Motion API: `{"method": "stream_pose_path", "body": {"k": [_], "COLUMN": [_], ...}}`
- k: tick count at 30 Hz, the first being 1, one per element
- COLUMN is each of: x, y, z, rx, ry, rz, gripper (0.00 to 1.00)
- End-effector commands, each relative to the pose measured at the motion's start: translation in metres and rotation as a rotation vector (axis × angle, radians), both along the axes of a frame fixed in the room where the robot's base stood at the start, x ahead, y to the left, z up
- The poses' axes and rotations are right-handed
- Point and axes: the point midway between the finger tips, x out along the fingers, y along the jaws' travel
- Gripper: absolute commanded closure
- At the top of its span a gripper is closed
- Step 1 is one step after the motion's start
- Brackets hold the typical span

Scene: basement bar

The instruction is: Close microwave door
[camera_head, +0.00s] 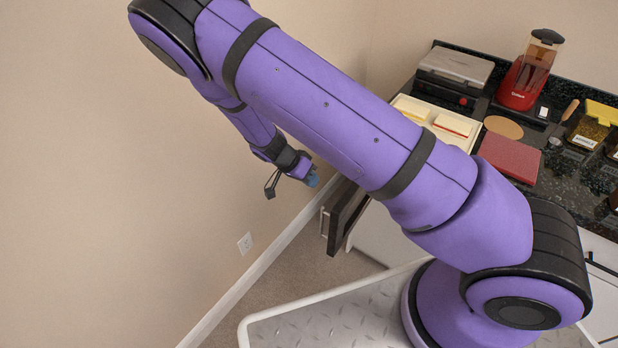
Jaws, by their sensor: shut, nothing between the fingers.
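A dark upright panel (346,214), which looks like the open microwave door, juts out at the left end of the counter, near the floor by the wall. The microwave body and its inside are mostly hidden behind my purple arm. My gripper (313,180) is left of the panel and a little above it, near the wall. Its blue fingertips are small in the picture and look shut and empty. I see a gap in the picture between the fingertips and the panel, but I cannot tell the depth between them.
The black counter holds a red blender (520,85), a grey appliance (456,67), a red book or board (511,157) and several jars. Bare carpet (290,285) lies between wall and counter.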

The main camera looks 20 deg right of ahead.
Motion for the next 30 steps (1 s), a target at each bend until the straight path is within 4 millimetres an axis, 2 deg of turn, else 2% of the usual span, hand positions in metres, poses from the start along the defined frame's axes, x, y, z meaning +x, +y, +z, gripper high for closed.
{"method": "stream_pose_path", "body": {"k": [10, 18, 30], "x": [-0.01, -0.036, -0.041], "y": [-0.039, -0.058, -0.062], "z": [-0.052, -0.05, -0.05], "rx": [-0.001, 0.0, 0.001], "ry": [0.002, 0.002, 0.001], "rz": [-0.003, -0.001, 0.0], "gripper": [1.0, 1.0, 1.0]}}
